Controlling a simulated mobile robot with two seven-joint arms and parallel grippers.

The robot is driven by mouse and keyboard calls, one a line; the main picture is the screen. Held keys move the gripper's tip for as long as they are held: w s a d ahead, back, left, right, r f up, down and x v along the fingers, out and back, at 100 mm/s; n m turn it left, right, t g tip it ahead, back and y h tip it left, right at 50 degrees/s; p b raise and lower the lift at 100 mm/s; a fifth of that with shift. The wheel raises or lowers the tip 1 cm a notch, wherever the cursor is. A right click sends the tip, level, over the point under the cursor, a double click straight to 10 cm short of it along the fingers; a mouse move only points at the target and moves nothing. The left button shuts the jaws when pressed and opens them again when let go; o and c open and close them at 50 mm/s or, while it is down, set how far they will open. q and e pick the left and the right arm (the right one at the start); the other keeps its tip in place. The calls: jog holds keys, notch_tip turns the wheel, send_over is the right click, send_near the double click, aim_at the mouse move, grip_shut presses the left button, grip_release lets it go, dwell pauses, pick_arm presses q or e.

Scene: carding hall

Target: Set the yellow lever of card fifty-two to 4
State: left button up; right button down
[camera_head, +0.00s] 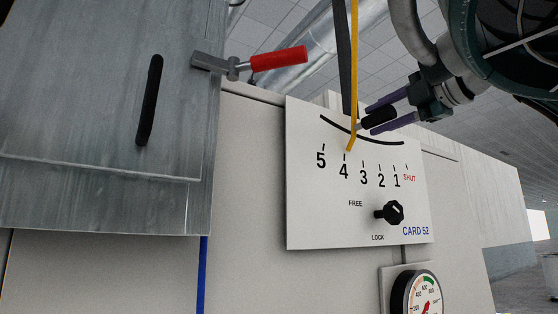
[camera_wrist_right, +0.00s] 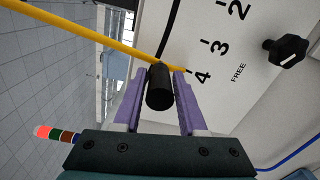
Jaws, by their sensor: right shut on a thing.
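The yellow lever (camera_head: 354,70) hangs down over the white plate (camera_head: 310,220) marked CARD 52. Its lower tip is just above the 4 mark on the scale of 5, 4, 3, 2, 1 and SHUT. My right gripper (camera_head: 372,117) has its purple fingers shut around the black grip (camera_head: 380,116) beside the lever. In the right wrist view the black grip (camera_wrist_right: 160,88) lies between the fingertips, and the yellow lever (camera_wrist_right: 120,45) ends near the 4. My left gripper is not in view.
A black knob (camera_head: 394,212) sits below the scale, its pointer to the left, closer to FREE than LOCK. A round gauge (camera_head: 425,295) is below the plate. A red-handled clamp (camera_head: 278,59) and a metal door with a black handle (camera_head: 149,100) are at left.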

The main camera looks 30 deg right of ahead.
jog(key=shift+a+r, duration=0.1)
jog(key=shift+a, duration=0.05)
jog(key=shift+c, duration=2.4)
grip_release()
jog(key=shift+s+d, duration=0.2)
jog(key=shift+s, duration=0.05)
jog(key=s+b, duration=0.4)
jog(key=s, duration=0.5)
jog(key=shift+s+d, duration=0.2)
jog(key=shift+d, duration=0.2)
